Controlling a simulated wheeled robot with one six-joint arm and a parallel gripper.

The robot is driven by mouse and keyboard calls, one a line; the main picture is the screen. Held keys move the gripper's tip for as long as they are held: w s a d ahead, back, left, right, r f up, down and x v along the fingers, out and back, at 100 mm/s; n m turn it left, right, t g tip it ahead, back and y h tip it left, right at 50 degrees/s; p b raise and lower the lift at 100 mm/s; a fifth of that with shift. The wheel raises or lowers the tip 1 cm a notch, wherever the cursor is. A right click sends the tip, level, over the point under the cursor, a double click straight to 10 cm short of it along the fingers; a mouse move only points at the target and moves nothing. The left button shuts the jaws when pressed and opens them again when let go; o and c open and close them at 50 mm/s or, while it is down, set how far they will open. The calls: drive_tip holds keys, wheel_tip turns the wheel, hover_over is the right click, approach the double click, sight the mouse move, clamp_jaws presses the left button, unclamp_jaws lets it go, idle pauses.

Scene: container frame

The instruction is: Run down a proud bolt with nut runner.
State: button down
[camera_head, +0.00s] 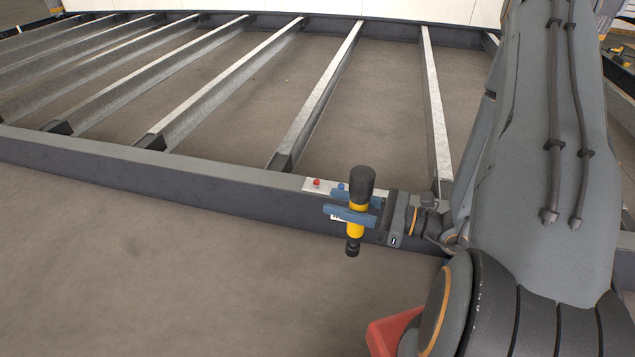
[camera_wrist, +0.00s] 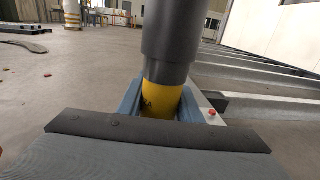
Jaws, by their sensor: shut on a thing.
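My gripper (camera_head: 352,207) has its blue jaws shut around the yellow middle of the nut runner. The nut runner (camera_head: 361,182) has a thick black top and a black socket at its lower end, and it stands nearly upright in front of the frame's side beam. It also shows in the wrist view (camera_wrist: 170,45), where its lower end is hidden. A red bolt (camera_head: 317,183) and a blue bolt (camera_head: 341,186) sit on a pale plate (camera_head: 308,188) on top of the beam. The red bolt also shows in the wrist view (camera_wrist: 211,112). The gripper partly hides the plate.
The dark side beam (camera_head: 150,172) runs across the view, with several crossbars (camera_head: 325,92) reaching back from it. Open floor (camera_head: 150,270) lies in front of the beam. A red object (camera_head: 385,335) is at the bottom, beside my arm.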

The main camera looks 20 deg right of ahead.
drive_tip(key=shift+w+r, duration=0.1)
drive_tip(key=shift+w, duration=0.05)
drive_tip(key=w+a+r+p, duration=0.2)
drive_tip(key=w+r+p, duration=0.35)
drive_tip(key=w, duration=0.55)
drive_tip(key=w+a+r+p, duration=0.1)
drive_tip(key=w+r+p, duration=0.45)
drive_tip(key=w, duration=0.65)
drive_tip(key=shift+s+a+f+b, duration=0.1)
drive_tip(key=shift+s+f+b, duration=0.05)
drive_tip(key=shift+f+b, duration=2.4)
drive_tip(key=shift+f, duration=0.95)
drive_tip(key=shift+s+p, duration=0.1)
drive_tip(key=shift+p, duration=0.3)
